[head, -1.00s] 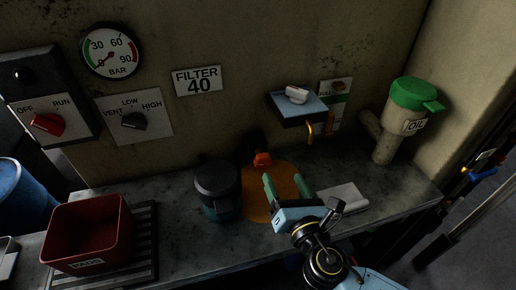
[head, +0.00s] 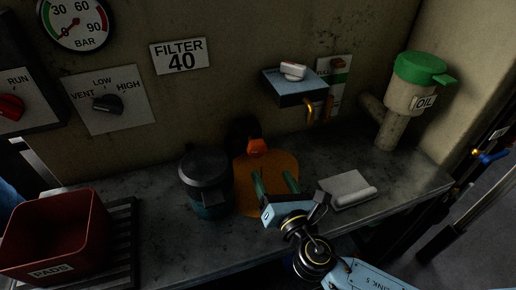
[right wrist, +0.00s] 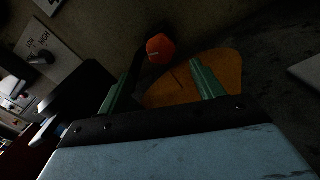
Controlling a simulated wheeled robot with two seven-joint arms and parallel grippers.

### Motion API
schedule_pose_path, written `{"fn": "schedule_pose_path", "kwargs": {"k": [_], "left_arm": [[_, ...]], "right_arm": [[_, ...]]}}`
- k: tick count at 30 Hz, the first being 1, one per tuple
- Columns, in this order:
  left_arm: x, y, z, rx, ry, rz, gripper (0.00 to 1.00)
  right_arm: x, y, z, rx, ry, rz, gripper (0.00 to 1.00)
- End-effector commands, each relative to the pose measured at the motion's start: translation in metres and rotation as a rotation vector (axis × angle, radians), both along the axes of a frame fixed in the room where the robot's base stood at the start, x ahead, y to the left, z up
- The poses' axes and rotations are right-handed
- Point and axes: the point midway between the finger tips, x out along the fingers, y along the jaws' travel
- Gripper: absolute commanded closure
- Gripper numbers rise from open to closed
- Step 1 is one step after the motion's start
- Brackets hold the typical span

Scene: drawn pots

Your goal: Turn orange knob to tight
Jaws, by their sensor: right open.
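The orange knob (head: 257,148) is low on the back wall, just above the bench, with a dark part behind it. It also shows in the right wrist view (right wrist: 160,48), ahead of and between the fingers. A flat orange-brown round patch (head: 267,168) lies on the bench in front of it. My right gripper (head: 274,180) is open and empty, its two green fingers pointing at the knob from in front, apart from it. No tight marking is readable near the knob. My left gripper is out of view.
A dark lidded canister (head: 206,182) stands close left of the right gripper. A red bin (head: 57,238) labelled PADS is at left. A white pad (head: 345,188) lies right. A small shelf (head: 294,88) juts from the wall above, and the oil container (head: 415,85) is far right.

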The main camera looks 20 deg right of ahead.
Motion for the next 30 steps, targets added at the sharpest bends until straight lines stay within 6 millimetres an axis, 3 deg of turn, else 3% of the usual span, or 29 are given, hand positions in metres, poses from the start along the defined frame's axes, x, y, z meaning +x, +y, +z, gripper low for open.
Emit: {"fn": "schedule_pose_path", "kwargs": {"k": [9, 15, 21, 30], "left_arm": [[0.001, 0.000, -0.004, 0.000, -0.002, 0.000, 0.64], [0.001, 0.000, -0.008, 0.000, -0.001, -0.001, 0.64], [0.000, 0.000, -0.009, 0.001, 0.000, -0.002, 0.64], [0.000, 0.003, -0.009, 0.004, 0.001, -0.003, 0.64]], "right_arm": [[0.068, 0.002, 0.001, 0.000, -0.003, -0.001, 0.33], [0.100, 0.003, 0.000, 0.000, -0.001, 0.000, 0.33], [0.114, 0.004, 0.000, 0.000, 0.000, -0.001, 0.33], [0.115, 0.004, 0.000, 0.000, 0.000, -0.001, 0.35]]}}
